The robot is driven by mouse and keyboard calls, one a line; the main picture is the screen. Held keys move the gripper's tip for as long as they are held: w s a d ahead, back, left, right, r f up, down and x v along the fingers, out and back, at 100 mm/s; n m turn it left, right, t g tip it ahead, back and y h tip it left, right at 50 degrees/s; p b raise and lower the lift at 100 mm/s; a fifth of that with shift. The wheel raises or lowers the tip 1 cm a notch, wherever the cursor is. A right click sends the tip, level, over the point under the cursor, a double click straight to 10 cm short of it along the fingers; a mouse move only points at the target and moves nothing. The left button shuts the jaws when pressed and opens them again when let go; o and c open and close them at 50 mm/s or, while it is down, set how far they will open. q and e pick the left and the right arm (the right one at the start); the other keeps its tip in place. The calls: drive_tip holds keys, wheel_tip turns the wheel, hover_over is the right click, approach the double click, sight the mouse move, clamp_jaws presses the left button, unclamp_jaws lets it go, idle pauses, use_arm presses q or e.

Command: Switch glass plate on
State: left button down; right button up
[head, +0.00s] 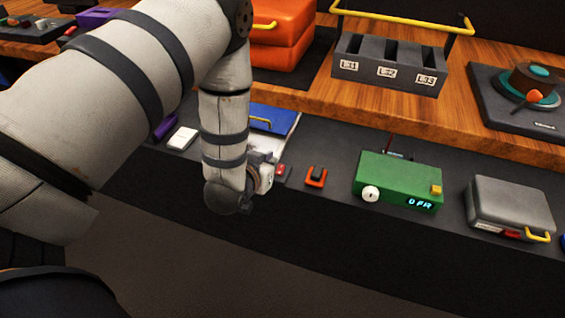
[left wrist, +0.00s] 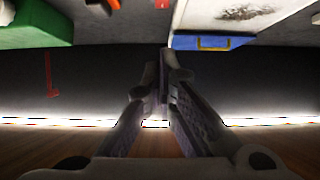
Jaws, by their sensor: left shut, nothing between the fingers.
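A flat pale plate with a dark speckled patch (left wrist: 245,12) shows at the top of the left wrist view, beside a blue panel with a yellow handle (left wrist: 210,42). I take this to be the glass plate; in the head view the blue panel (head: 272,119) is partly behind my left arm. A small red switch-like part (head: 281,170) sits beside it and shows at the top edge of the wrist view (left wrist: 162,3). My left gripper (left wrist: 164,60) is shut and empty, short of these parts. In the head view its fingers are mostly hidden by the wrist. My right gripper is out of view.
An orange and black switch (head: 316,176), a green box with a display (head: 398,181) and a grey case (head: 510,208) stand to the right on the dark shelf. A slotted rack (head: 388,66) and an orange case (head: 283,38) stand on the wooden top behind.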

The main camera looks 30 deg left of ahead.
use_arm(q)
drive_tip(key=b, duration=0.2)
hover_over(281, 170)
drive_tip(key=s, duration=0.2)
drive_tip(key=f, duration=0.5)
drive_tip(key=shift+s+d, duration=0.2)
drive_tip(key=shift+d, duration=0.1)
drive_tip(key=f, duration=0.1)
drive_tip(key=w+f, duration=0.1)
drive_tip(key=f, duration=0.1)
drive_tip(key=shift+w+a+f, duration=0.2)
drive_tip(key=shift+w+f, duration=0.15)
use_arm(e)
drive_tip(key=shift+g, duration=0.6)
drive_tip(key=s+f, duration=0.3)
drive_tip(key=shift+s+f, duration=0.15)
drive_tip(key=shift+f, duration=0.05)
use_arm(q)
drive_tip(key=shift+w+f+g, duration=0.1)
drive_tip(key=shift+w+g, duration=0.1)
drive_tip(key=shift+g, duration=0.3)
drive_tip(key=shift+w+f+g+b, duration=0.1)
drive_tip(key=shift+f+g+b, duration=0.2)
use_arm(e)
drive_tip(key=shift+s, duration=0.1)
use_arm(q)
drive_tip(key=shift+a, duration=0.1)
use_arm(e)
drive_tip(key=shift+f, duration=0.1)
